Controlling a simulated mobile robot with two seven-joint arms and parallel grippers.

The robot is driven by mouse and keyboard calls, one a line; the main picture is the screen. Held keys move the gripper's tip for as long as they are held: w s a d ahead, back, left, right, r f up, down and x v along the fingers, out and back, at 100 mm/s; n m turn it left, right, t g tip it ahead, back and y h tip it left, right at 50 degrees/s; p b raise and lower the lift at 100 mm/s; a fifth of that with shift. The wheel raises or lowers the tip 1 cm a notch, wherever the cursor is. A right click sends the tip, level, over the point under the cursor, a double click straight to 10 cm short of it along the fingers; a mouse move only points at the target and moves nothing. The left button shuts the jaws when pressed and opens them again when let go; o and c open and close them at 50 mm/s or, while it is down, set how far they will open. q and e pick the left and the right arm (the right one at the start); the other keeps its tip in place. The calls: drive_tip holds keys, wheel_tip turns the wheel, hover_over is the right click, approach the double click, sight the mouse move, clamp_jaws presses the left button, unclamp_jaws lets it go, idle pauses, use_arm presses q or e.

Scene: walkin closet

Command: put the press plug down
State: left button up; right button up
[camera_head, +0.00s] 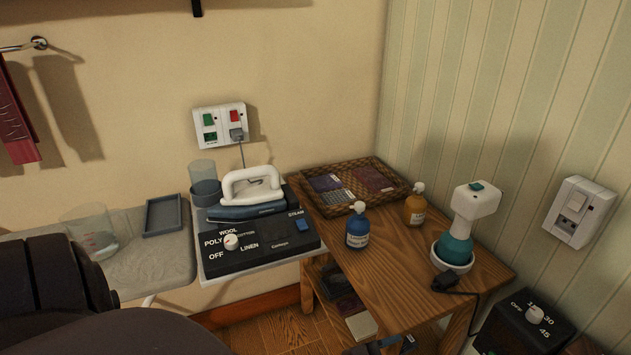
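A black plug (445,279) lies on the front right part of the wooden table (408,262), beside the base of the white and teal bottle-shaped device. Its dark cord runs right toward the table edge, near a black box with a numbered dial (535,314); where the cord ends is hidden. A grey plug (237,134) sits in the left wall outlet panel (220,124), its cord hanging down behind the iron. A dark part of my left arm fills the lower left. Neither of my grippers shows.
An iron (252,196) stands on a black control unit (265,246) left of the table. The table also holds a wicker tray (398,184), blue bottle (358,230), amber bottle (415,208) and teal device (456,246). Another outlet (580,208) is on the right wall. The table's front middle is clear.

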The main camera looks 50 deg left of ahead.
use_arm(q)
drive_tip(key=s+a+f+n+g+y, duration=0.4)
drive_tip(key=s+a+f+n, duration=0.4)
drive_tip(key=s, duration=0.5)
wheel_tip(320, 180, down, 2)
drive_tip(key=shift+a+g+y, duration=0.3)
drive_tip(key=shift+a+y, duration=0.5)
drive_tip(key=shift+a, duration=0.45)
